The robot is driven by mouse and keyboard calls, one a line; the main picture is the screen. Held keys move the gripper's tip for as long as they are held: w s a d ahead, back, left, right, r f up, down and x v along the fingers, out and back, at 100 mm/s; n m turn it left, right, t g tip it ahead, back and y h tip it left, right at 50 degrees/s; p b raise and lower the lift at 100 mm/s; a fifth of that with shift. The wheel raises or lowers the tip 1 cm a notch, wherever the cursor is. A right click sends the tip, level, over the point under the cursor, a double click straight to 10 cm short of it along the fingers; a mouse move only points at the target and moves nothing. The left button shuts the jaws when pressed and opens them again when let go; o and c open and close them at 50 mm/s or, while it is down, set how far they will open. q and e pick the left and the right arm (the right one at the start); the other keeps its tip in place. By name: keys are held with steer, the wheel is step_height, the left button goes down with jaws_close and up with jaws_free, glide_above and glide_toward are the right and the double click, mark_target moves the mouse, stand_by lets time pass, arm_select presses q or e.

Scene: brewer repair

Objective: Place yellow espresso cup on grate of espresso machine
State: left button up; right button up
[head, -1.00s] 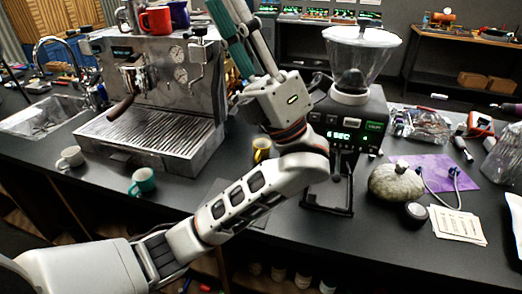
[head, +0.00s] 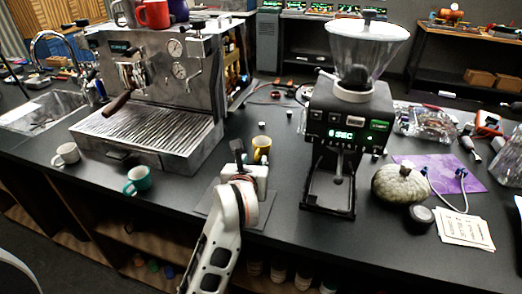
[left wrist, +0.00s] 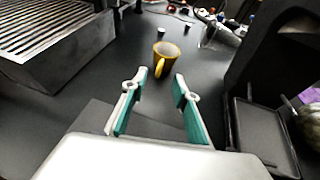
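The yellow cup (head: 261,149) stands upright on the dark counter between the espresso machine and the grinder. It also shows in the left wrist view (left wrist: 166,58), its handle facing my gripper. My left gripper (head: 238,150) points toward the cup, low over the counter. In the left wrist view its two teal-lined fingers (left wrist: 160,92) are apart, with nothing between them, and the cup lies beyond their tips. The espresso machine (head: 165,75) stands at left. Its ribbed grate (head: 150,122) is bare and also shows in the left wrist view (left wrist: 50,35). My right gripper is out of view.
The grinder (head: 345,120) stands close to the right of the yellow cup. A dark mat (head: 250,218) lies under my left gripper. A gourd (head: 399,184) is farther right.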

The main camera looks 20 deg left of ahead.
mark_target(256, 157)
arm_select(q)
steer(key=shift+f+x, duration=0.2)
steer(key=shift+x, duration=1.75)
steer(key=shift+f+x, duration=0.25)
steer(key=shift+x, duration=1.7)
steer(key=shift+s, duration=0.15)
jaws_close()
